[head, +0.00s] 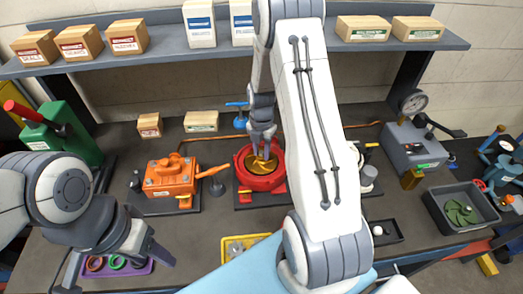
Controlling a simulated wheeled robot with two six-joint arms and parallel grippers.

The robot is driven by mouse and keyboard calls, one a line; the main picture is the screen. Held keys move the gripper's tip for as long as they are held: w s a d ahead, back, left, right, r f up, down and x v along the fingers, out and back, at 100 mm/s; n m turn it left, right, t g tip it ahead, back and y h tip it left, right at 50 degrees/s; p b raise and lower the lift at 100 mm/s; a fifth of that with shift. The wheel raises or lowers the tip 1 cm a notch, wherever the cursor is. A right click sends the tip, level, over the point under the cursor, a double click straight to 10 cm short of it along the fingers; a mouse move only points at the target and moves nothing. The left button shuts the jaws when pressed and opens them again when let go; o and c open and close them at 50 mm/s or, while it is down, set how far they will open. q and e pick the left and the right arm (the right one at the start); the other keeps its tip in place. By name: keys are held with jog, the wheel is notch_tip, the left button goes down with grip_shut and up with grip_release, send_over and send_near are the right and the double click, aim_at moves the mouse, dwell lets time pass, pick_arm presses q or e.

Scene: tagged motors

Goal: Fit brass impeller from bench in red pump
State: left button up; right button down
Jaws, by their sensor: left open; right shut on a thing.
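The red pump (277,181) stands open-topped on the bench, near the middle of the head view. The brass impeller (261,168) is at the pump's round opening, inside its rim as seen from above. I cannot tell whether it is fully seated. My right gripper (262,153) points down over the pump and is shut on the impeller, its fingers at the impeller's middle. My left gripper (160,256) is open and empty at the lower left, near the purple tray and well away from the pump.
An orange pump (171,176) stands left of the red one. A purple tray (140,270) holds coloured rings. A dark bin (482,222) at the right holds a green impeller (459,212). A shelf (170,50) with boxes runs behind.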

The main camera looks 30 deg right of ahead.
aim_at(262, 159)
jog(key=shift+f+b, duration=1.6)
jog(key=shift+f, duration=0.6)
jog(key=c, duration=0.5)
grip_release()
jog(key=shift+r, duration=0.15)
jog(key=shift+r+p, duration=2.45)
jog(key=shift+r, duration=0.5)
